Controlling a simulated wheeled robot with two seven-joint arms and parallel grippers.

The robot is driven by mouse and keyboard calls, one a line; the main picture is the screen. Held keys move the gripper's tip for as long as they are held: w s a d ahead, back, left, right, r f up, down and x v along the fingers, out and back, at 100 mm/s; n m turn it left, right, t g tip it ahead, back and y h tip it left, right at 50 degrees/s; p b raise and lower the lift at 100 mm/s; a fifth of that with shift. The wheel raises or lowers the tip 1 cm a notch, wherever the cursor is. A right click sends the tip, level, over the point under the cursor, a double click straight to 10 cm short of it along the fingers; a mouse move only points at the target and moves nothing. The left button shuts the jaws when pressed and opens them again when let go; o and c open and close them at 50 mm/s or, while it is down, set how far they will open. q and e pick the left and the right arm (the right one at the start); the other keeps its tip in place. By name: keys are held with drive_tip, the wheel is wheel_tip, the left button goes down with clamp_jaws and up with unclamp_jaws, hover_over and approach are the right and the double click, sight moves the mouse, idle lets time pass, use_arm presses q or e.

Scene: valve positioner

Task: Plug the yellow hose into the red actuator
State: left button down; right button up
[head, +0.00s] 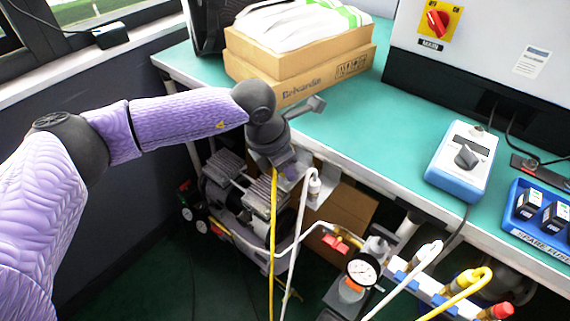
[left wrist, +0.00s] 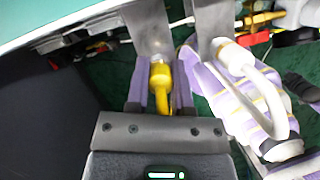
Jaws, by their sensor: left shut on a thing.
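In the head view, my left gripper (head: 275,165) is at the bench's front edge, shut on the yellow hose (head: 273,225) near its upper end. The hose hangs down to the floor. In the left wrist view, the yellow hose (left wrist: 167,98) and its brass-coloured end sit between the fingers, against a grey metal tab (left wrist: 148,25). I cannot tell whether the end is still seated in the tab. I cannot make out the red actuator for certain; a small red part (head: 335,243) shows below the bench, beside the gauge. My right gripper is not in view.
A white hose (head: 299,215) hangs close to the right of the yellow one, at a metal bracket (head: 320,195). A round gauge (head: 363,271) and a row of hose fittings (head: 440,292) lie lower right. Cardboard boxes (head: 300,62) stand on the green bench (head: 372,140).

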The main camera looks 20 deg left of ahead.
use_arm(q)
drive_tip(key=shift+r+p, duration=0.8)
drive_tip(key=shift+r, duration=0.2)
idle(0.7)
drive_tip(key=shift+r+p, duration=1.65)
drive_tip(key=shift+r, duration=0.45)
drive_tip(key=shift+f, duration=0.1)
